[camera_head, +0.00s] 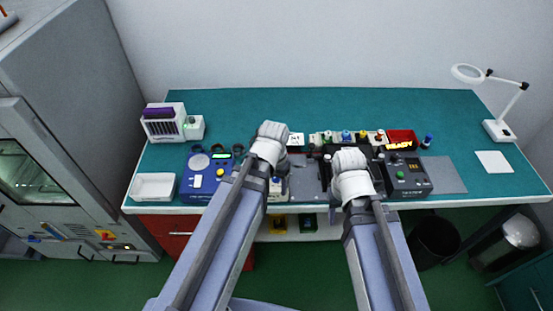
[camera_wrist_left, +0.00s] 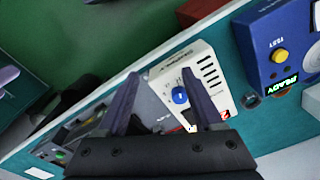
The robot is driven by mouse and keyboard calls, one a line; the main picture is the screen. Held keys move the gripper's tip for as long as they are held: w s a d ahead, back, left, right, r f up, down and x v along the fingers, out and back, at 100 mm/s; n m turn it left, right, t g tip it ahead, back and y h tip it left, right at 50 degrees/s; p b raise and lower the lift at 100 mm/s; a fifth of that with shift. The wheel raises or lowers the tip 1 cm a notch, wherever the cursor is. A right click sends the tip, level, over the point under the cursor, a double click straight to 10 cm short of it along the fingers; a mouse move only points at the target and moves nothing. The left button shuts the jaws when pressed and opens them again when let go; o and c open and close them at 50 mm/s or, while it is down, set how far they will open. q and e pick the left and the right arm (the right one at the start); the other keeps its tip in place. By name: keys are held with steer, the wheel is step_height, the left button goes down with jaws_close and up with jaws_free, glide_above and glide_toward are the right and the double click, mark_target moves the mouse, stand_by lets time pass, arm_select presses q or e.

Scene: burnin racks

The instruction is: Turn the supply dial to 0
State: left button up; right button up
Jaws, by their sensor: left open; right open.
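The supply dial is a round blue knob (camera_wrist_left: 180,95) on a white box (camera_wrist_left: 204,74) with dark slots, seen in the left wrist view. A small part of a white box (camera_head: 277,196) shows beside my left arm in the head view. My left gripper (camera_wrist_left: 160,76) is open; its two dark fingers show on either side of the dial in the picture, and I cannot tell if they touch it. In the head view my left wrist covers most of that area. My right gripper (camera_head: 352,165) is over the bench to the right, its fingers mostly hidden.
A blue tester (camera_head: 207,178) with a yellow button stands left of the white box. A dark box (camera_head: 407,176) with a green button is at right. A white tray (camera_head: 153,187) lies far left.

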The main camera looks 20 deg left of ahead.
arm_select(q)
steer(key=w+m, duration=0.2)
steer(key=m, duration=0.2)
steer(key=w+a+r+m, duration=0.1)
steer(key=w+m, duration=0.1)
steer(key=m, duration=0.3)
steer(key=w+r+m, duration=0.1)
steer(key=w+m, duration=0.2)
steer(key=m, duration=0.1)
steer(key=shift+w+a+r+g+p, duration=0.1)
steer(key=shift+a+r+g+p, duration=0.05)
steer(key=shift+a+g+p, duration=0.25)
steer(key=m, duration=0.2)
steer(key=w+m, duration=0.1)
steer(key=m, duration=0.1)
steer(key=w+m, duration=0.1)
steer(key=m, duration=0.1)
steer(key=shift+d, duration=0.15)
steer(key=f+b, duration=0.8)
steer(key=shift+s, duration=0.25)
steer(key=shift+r, duration=0.1)
arm_select(e)
step_height(320, 180, down, 6)
steer(key=shift+r, duration=0.25)
arm_select(q)
jaws_close()
